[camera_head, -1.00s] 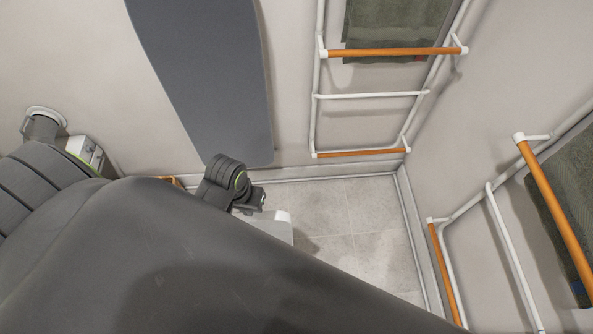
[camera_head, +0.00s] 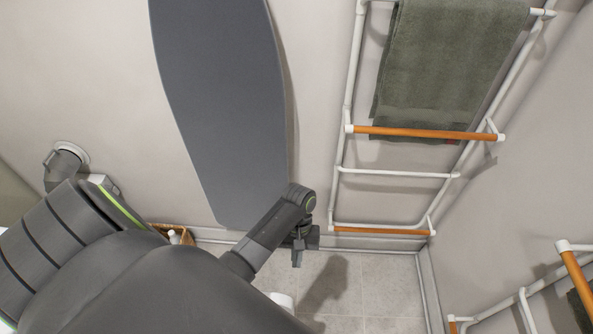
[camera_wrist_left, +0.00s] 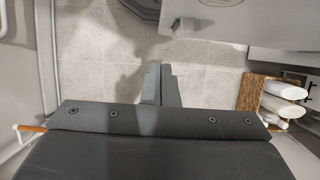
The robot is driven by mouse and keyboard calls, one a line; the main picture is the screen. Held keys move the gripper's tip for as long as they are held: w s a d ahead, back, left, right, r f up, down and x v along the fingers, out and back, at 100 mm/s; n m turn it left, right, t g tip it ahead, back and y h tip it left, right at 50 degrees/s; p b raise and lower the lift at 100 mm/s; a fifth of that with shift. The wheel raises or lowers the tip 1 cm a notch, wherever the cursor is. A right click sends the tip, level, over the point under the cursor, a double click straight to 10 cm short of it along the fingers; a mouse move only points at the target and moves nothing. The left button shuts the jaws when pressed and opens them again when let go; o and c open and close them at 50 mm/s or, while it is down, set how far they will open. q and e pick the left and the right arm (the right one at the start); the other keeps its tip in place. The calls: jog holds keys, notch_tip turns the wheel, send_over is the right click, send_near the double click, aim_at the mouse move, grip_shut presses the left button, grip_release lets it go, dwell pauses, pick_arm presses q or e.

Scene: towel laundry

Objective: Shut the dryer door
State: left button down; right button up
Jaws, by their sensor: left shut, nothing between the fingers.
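My left gripper (camera_head: 299,250) hangs over the tiled floor near the back wall in the head view, pointing down. In the left wrist view its fingers (camera_wrist_left: 160,85) are together with nothing between them. A white appliance surface (camera_wrist_left: 225,18) with a round mark shows at the top of the wrist view, apart from the fingers; I cannot tell whether it belongs to the dryer. The dryer door cannot be made out in either view. A small white edge (camera_head: 282,300) shows beside my arm in the head view. My right gripper is not in view.
A grey ironing board (camera_head: 225,110) leans on the back wall. A white rack with orange bars (camera_head: 425,133) holds a green towel (camera_head: 445,65). A wicker basket (camera_wrist_left: 248,95) holds rolled white towels (camera_wrist_left: 283,88). Bare floor (camera_head: 375,285) lies right of my gripper.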

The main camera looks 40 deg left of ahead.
pick_arm(q)
jog(key=s+d+f+p, duration=0.1)
jog(key=s+d+f, duration=0.3)
jog(key=s+f, duration=0.2)
jog(key=x, duration=0.2)
jog(key=shift+a+f+p, duration=0.25)
jog(key=shift+f+p, duration=0.05)
jog(key=shift+p, duration=0.1)
